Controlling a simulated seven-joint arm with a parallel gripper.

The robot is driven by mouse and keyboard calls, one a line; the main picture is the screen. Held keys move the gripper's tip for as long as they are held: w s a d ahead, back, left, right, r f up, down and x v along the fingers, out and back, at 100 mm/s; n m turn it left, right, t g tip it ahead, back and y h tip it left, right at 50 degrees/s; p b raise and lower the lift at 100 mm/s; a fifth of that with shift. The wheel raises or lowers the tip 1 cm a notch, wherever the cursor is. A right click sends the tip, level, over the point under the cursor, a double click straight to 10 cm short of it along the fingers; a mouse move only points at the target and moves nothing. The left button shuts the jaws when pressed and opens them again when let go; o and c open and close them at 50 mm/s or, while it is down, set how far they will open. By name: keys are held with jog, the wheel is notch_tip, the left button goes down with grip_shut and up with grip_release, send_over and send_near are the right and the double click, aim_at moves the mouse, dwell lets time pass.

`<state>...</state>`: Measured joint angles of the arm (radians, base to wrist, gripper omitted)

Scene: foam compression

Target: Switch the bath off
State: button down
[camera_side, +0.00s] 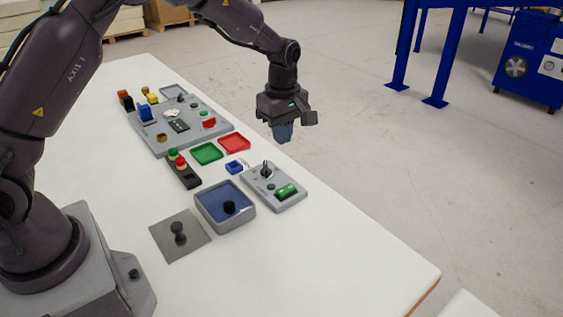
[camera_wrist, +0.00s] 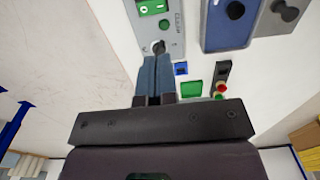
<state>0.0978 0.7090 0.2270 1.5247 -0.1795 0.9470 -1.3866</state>
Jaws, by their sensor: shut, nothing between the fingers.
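A grey control panel (camera_side: 274,187) on the table carries a green rocker switch (camera_side: 286,191), a small round green lamp or button (camera_side: 271,186) and a toggle lever (camera_side: 266,168). The panel also shows at the top of the wrist view, with the rocker (camera_wrist: 152,7), round green part (camera_wrist: 164,25) and lever (camera_wrist: 158,46). Beside it is a grey-rimmed blue basin (camera_side: 211,216), likely the bath, with a black knob (camera_side: 229,207) inside. My gripper (camera_side: 283,134) is shut and empty, raised above the table's far right edge. Its blue fingers (camera_wrist: 156,72) partly overlap the panel's lever end in the wrist view.
A grey plate with a black knob (camera_side: 180,232) lies left of the basin. A dark box with red and green buttons (camera_side: 184,170), a small blue block (camera_side: 234,167), green tray (camera_side: 207,153) and red tray (camera_side: 234,143) lie nearby. A larger crowded board (camera_side: 165,142) stands behind.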

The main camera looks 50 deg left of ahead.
aim_at(285, 188)
notch_tip(285, 188, down, 14)
jog(key=shift+s+r, duration=0.15)
jog(key=shift+r, duration=0.1)
dwell(0.3)
jog(key=shift+s+f, duration=0.1)
jog(key=shift+f, duration=0.15)
jog(key=shift+w+r, duration=0.3)
jog(key=shift+w, duration=0.5)
